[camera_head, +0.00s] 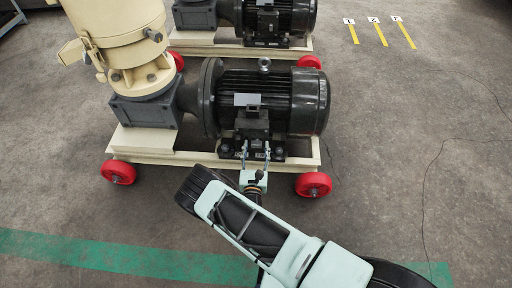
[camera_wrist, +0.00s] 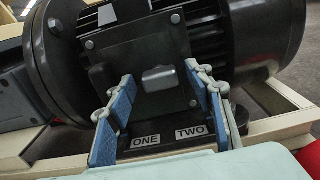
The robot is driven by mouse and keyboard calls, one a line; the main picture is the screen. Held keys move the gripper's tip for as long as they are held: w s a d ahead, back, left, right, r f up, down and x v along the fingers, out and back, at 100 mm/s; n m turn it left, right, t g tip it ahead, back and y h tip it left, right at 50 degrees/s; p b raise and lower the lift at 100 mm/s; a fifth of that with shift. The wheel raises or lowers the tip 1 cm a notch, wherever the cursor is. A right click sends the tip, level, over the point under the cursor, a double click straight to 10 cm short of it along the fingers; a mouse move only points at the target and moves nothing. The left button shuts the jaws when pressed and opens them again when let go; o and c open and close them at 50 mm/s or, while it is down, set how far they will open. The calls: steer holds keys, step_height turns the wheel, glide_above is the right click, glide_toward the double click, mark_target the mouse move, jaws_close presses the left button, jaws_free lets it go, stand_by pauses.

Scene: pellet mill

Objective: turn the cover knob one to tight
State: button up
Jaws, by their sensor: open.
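The motor's dark terminal-box cover (camera_wrist: 137,48) fills the middle of the wrist view. Small round heads (camera_wrist: 175,18) show at its corners, one of them at lower right (camera_wrist: 193,103). A grey block (camera_wrist: 158,79) stands out from its face. White labels ONE (camera_wrist: 146,140) and TWO (camera_wrist: 191,132) sit below. I cannot tell which part is cover knob one; the lower left corner is partly behind a finger. My gripper (camera_wrist: 160,76) is open, its blue-padded fingers either side of the grey block and apart from it. In the head view my gripper (camera_head: 256,152) is at the motor's front.
The black motor (camera_head: 265,98) sits on a cream frame (camera_head: 150,143) with red wheels (camera_head: 313,185). The cream mill body (camera_head: 120,30) stands at left. A second machine (camera_head: 275,18) is behind.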

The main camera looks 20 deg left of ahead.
steer(key=shift+c, duration=0.3)
steer(key=c, duration=1.1)
steer(key=shift+m, duration=0.5)
steer(key=m+p, duration=0.2)
steer(key=m, duration=0.1)
steer(key=shift+r+m, duration=0.1)
steer(key=shift+m, duration=0.3)
steer(key=m+p, duration=0.1)
steer(key=m, duration=0.3)
steer(key=shift+m+p, duration=0.3)
steer(key=m+p, duration=0.1)
steer(key=m, duration=0.3)
steer(key=shift+p, duration=0.3)
steer(key=shift+m+p, duration=0.65)
steer(key=shift+m, duration=1.85)
